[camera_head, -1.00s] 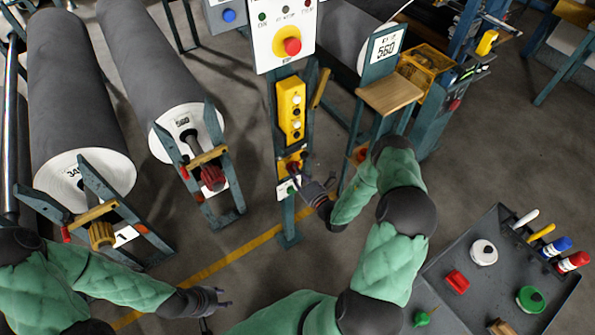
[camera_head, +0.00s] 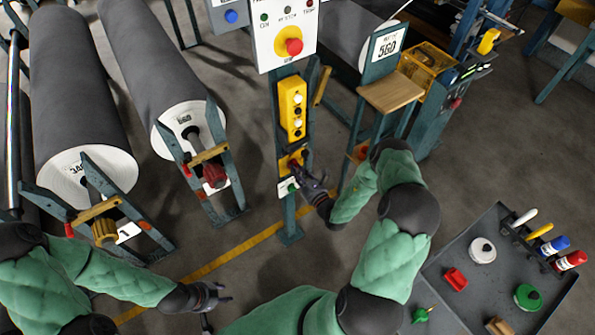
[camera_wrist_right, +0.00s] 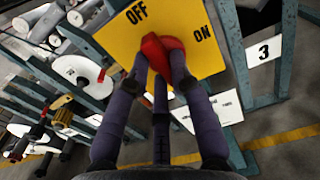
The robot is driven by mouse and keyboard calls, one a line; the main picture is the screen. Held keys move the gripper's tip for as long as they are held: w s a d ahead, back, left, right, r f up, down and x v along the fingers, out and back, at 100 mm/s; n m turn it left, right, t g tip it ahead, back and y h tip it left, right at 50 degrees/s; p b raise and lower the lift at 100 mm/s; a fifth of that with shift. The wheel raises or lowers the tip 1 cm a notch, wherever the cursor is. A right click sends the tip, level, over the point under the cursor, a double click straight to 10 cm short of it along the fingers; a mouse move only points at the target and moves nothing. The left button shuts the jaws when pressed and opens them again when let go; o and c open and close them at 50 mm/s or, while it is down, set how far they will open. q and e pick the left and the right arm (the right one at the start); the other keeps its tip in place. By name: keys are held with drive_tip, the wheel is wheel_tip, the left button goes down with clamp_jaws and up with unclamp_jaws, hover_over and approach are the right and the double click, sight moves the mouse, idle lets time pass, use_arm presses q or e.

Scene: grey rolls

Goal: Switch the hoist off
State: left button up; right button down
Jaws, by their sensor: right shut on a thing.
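The hoist switch is a yellow plate (camera_wrist_right: 116,36) marked OFF and ON, with a red knob (camera_wrist_right: 163,52) on it. In the wrist view OFF is at the upper left and ON at the right. My right gripper (camera_wrist_right: 160,62) is shut on the red knob; the fingers hide part of it, so I cannot tell its exact setting. In the head view the right gripper (camera_head: 303,171) is at the switch plate (camera_head: 287,161), low on the blue post. My left gripper (camera_head: 226,292) is empty, with fingers apart, at the bottom, away from the post.
A yellow button box (camera_head: 292,108) and a panel with a red emergency stop (camera_head: 293,47) are above the switch. Grey rolls (camera_head: 75,90) on stands are at the left. A grey tray table (camera_head: 455,235) with markers is at the right. Open floor lies around the post.

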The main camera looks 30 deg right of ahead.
drive_tip(key=shift+f, duration=0.1)
idle(0.3)
drive_tip(key=c, duration=1.1)
unclamp_jaws()
drive_tip(key=shift+s, duration=0.15)
drive_tip(key=s, duration=1.1)
drive_tip(key=shift+s+d, duration=0.35)
drive_tip(key=shift+d, duration=0.1)
